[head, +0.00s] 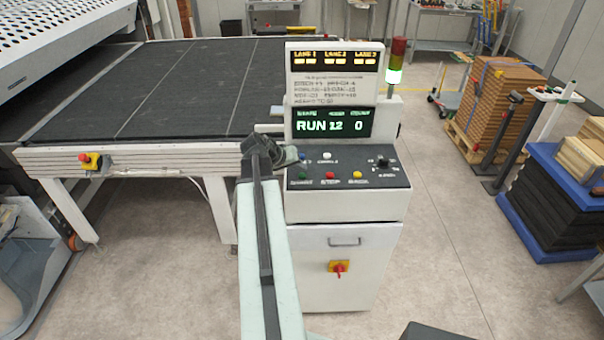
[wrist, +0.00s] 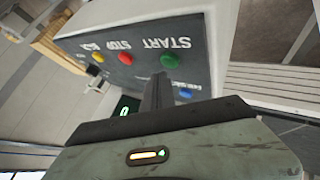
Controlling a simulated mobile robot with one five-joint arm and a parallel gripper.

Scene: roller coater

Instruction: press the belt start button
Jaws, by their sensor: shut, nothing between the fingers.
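The green button (head: 303,176) sits at the front left of the sloped dark control panel. In the wrist view the green button (wrist: 170,61) lies beside the word START, which appears upside down. My gripper (head: 274,150) is at the panel's left edge, partly hidden by my own arm. In the wrist view my shut, empty gripper (wrist: 160,76) points toward the panel, its tip close to the green button. I cannot tell whether it touches. The screen (head: 331,124) reads RUN 12 and 0.
The red stop button (wrist: 125,57) and yellow button (wrist: 98,57) are beside the green one. A blue button (wrist: 186,93) is close to my fingers. The conveyor belt (head: 180,85) is left of the console. Floor at right is partly clear.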

